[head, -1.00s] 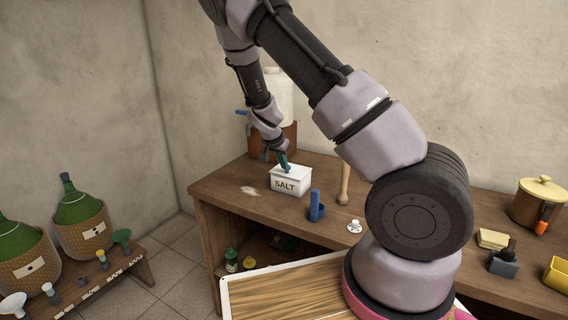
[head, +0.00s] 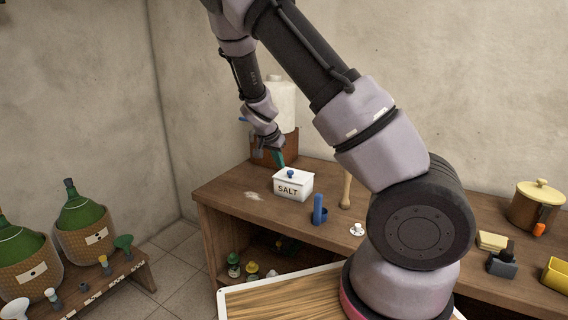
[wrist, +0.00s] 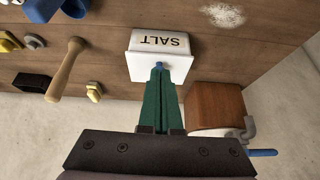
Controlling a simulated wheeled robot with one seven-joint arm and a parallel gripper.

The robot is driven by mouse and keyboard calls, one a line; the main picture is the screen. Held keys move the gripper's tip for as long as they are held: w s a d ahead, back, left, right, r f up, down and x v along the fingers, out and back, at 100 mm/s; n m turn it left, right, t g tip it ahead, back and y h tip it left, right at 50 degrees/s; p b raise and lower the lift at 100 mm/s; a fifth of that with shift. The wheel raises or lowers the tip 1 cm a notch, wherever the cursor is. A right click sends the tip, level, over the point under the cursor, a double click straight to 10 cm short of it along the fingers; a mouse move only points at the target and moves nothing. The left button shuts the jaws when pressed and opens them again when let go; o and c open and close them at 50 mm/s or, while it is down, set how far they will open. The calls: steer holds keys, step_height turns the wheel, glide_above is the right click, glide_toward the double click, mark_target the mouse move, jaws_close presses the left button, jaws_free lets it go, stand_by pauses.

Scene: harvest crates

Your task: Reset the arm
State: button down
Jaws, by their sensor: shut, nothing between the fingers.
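My arm reaches from the right over the workbench, and my gripper (head: 279,160) is above and just behind the white salt box (head: 293,185). In the wrist view the green fingers of my gripper (wrist: 159,72) are closed together with nothing between them. The salt box (wrist: 160,42) has its lid on, with a blue knob (head: 290,173) on top. In the wrist view the fingertips overlap the knob, and I cannot tell the gap there; in the head view they look apart.
A blue holder (head: 319,210), a wooden pestle (head: 346,190) and a small white item (head: 356,229) are on the bench (head: 235,190). Wicker-covered bottles (head: 84,230) stand at left.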

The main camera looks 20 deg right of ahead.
steer(key=s+r+n+t+y, duration=0.3)
steer(key=s+r+n+y, duration=0.2)
steer(key=s+r, duration=2.4)
steer(key=shift+s+d+r+y, duration=0.25)
steer(key=shift+s+d+y, duration=0.2)
steer(key=shift+y, duration=0.05)
